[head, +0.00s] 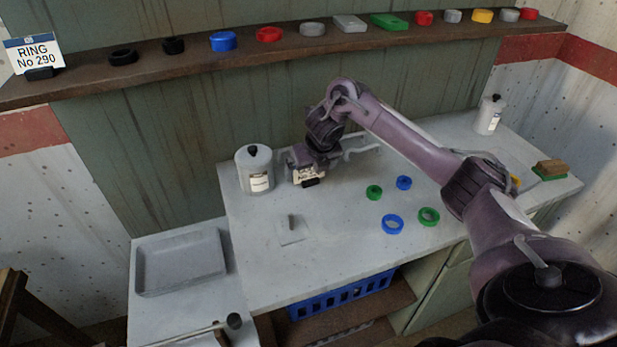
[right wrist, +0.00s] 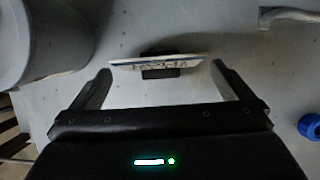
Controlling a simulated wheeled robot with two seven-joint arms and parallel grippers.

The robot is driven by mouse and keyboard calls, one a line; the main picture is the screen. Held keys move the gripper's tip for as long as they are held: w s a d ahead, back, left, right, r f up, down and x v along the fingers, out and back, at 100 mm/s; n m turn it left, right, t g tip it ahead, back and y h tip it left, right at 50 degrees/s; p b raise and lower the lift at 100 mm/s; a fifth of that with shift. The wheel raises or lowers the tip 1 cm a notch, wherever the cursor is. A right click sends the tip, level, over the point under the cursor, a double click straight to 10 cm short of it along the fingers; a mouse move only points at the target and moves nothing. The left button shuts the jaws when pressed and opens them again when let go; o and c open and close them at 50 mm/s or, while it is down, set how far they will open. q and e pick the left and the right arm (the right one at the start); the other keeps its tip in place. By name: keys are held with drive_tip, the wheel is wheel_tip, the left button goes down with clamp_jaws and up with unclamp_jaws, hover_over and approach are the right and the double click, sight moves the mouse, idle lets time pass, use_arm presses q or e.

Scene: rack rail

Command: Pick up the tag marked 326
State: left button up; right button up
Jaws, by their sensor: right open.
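A small white tag (head: 307,174) in a dark foot stands on the worktop, to the right of a white lidded jar. Its print is too small to read. The tag also shows edge-on in the right wrist view (right wrist: 155,63), with its dark foot below it. My right gripper (head: 303,158) is open over the tag. In the right wrist view the fingers of my right gripper (right wrist: 163,77) stand one on each side of the tag, apart from it. My left gripper is not in view.
The jar (head: 255,170) stands close to the left of my gripper. A grey bracket (head: 362,148) is to the right. Blue (head: 392,224) and green (head: 429,217) rings lie on the worktop. The shelf above holds a RING No 290 sign (head: 33,53) and several coloured pieces. A tray (head: 180,262) is lower left.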

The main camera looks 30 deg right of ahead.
sight(309, 173)
drive_tip(key=shift+w+f, duration=0.3)
drive_tip(key=shift+f, duration=0.3)
drive_tip(key=shift+w+d+f, duration=0.1)
drive_tip(key=shift+w+f, duration=0.1)
drive_tip(key=shift+f, duration=0.15)
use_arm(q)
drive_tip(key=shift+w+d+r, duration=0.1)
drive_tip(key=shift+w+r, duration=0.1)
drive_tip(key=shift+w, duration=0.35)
use_arm(e)
drive_tip(key=c, duration=0.9)
